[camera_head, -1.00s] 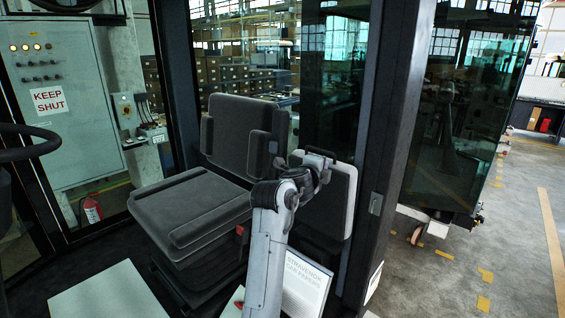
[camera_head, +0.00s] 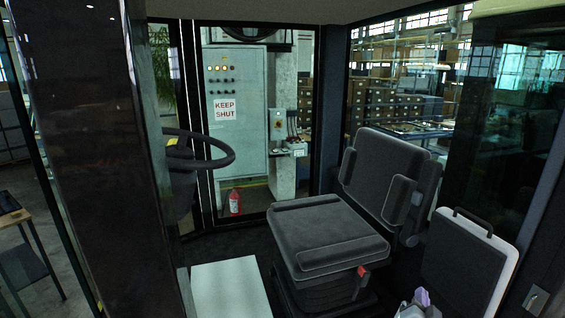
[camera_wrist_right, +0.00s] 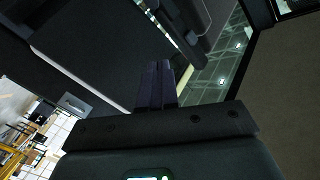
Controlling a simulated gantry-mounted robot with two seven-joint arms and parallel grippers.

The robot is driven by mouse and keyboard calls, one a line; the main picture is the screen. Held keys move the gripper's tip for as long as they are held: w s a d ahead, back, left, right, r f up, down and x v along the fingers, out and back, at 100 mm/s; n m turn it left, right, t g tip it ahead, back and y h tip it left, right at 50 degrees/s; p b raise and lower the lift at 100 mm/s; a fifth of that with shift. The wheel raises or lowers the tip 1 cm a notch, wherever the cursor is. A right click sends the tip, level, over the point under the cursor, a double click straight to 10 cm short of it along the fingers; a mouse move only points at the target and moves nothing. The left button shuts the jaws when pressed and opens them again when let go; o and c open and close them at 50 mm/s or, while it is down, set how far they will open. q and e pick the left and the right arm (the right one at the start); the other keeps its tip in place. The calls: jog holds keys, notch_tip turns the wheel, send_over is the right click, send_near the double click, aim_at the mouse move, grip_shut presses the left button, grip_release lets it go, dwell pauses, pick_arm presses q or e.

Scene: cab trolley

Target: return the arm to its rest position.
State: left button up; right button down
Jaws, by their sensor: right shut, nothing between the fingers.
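Only the tip of my right gripper (camera_head: 421,297) shows in the head view, at the bottom edge, just left of the grey case with a handle (camera_head: 466,262). In the right wrist view, the dark fingers of my right gripper (camera_wrist_right: 156,84) are together with nothing between them. Most of my right arm is out of the head view. My left gripper is not in view.
A dark cab seat (camera_head: 325,237) stands left of the case. A steering wheel (camera_head: 205,150) and a dark cab pillar (camera_head: 90,140) are on the left. A white panel (camera_head: 230,288) lies low before the seat. A red extinguisher (camera_head: 235,202) stands behind.

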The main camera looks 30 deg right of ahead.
jog(key=s+a+f+n+y+p, duration=0.1)
jog(key=s+a+f+n+y, duration=0.35)
jog(key=a, duration=0.65)
jog(key=s+a+f+n+y+p, duration=0.1)
jog(key=a+f+n+y+p, duration=0.1)
jog(key=a+f+n+y, duration=0.7)
jog(key=s+a+n+g, duration=0.3)
jog(key=s+a, duration=0.2)
jog(key=a, duration=0.3)
jog(key=s+a+n+g+y, duration=0.1)
jog(key=s+a+n+g, duration=0.2)
jog(key=s+a, duration=0.3)
jog(key=shift+s+a+f, duration=0.25)
jog(key=shift+a+f, duration=0.05)
jog(key=shift+a, duration=0.8)
jog(key=shift+n, duration=0.25)
